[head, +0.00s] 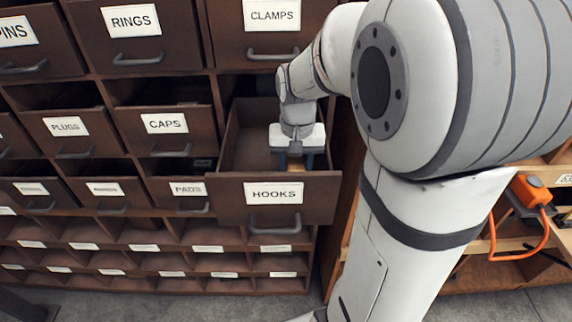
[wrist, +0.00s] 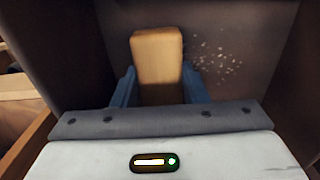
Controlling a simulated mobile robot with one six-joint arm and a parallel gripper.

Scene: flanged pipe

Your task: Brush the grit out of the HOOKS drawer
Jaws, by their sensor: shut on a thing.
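The HOOKS drawer (head: 235,190) is pulled open from the cabinet, its white label on the front. My gripper (head: 293,160) is down inside the drawer, near the front. In the wrist view my gripper (wrist: 158,88) is shut on a wooden brush block (wrist: 157,55), with a blue finger on each side. The brush's bristles are hidden below the block. A little of the block (head: 294,167) also shows in the head view. Pale grit (wrist: 212,60) lies scattered on the dark drawer floor, just right of the block in the wrist view.
Drawer walls rise close on both sides of my gripper. The CLAMPS drawer (head: 271,28) is above, and the CAPS (head: 166,123) and PADS (head: 187,188) drawers are to the left. An orange tool (head: 530,195) with a cable sits on a wooden bench at the right.

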